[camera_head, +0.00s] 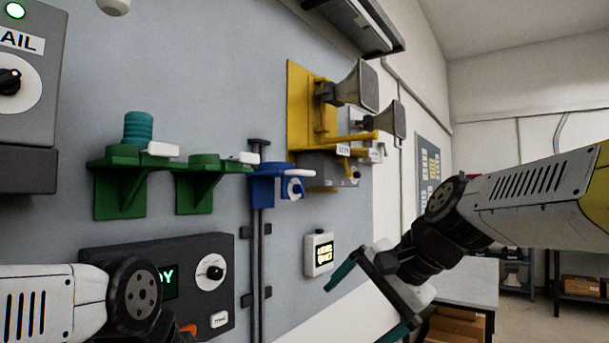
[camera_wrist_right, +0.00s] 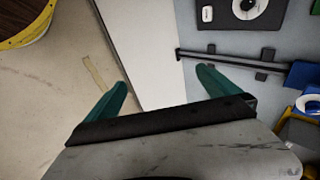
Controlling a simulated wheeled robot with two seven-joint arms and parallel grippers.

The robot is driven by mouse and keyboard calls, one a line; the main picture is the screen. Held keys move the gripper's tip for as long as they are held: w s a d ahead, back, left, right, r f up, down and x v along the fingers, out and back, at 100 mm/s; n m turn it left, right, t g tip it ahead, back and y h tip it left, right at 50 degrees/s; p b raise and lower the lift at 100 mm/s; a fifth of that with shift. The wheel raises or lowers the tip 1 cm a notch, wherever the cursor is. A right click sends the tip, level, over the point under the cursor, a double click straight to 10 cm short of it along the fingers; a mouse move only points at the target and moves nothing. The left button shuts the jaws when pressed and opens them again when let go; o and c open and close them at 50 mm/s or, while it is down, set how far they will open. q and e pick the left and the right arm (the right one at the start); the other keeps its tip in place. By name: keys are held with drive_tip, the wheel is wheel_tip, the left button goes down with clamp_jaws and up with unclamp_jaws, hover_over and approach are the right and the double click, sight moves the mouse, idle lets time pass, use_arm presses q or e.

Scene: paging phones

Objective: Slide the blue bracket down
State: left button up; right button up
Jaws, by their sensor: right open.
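The blue bracket (camera_head: 265,187) sits on a dark vertical rail (camera_head: 258,250) on the grey wall panel, near the rail's upper part. It has a white handle and a round white knob with a blue centre. In the right wrist view the bracket (camera_wrist_right: 303,76) shows at the right edge on the rail (camera_wrist_right: 225,58). My right gripper (camera_head: 362,306) is open and empty, with teal fingers, lower right of the bracket and apart from it. Its fingers also show in the wrist view (camera_wrist_right: 162,80). My left arm is at lower left; only an orange sliver (camera_head: 188,328) shows at its gripper end.
Two green brackets (camera_head: 120,185) (camera_head: 195,187) stand left of the blue one. A yellow bracket (camera_head: 300,105) with grey horns is at its upper right. A dark box with a green display (camera_head: 208,258) and a small white box (camera_head: 319,253) flank the rail below.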

drive_tip(key=w+a+r+m+t+y, duration=0.1)
drive_tip(key=w+a+r+m+y, duration=0.25)
drive_tip(key=w+r+m, duration=0.6)
drive_tip(key=m+t+y, duration=0.3)
drive_tip(key=m+y, duration=0.2)
drive_tip(key=m, duration=0.3)
approach(309, 172)
drive_tip(key=x, duration=1)
drive_tip(key=shift+w+a, duration=0.25)
drive_tip(key=shift+w, duration=0.05)
drive_tip(key=c, duration=2)
wheel_tip(309, 172, down, 44)
drive_tip(key=shift+s+r, duration=0.1)
drive_tip(key=shift+r, duration=0.05)
drive_tip(key=shift+c, duration=0.2)
drive_tip(key=o, duration=2)
drive_tip(key=shift+o, duration=0.2)
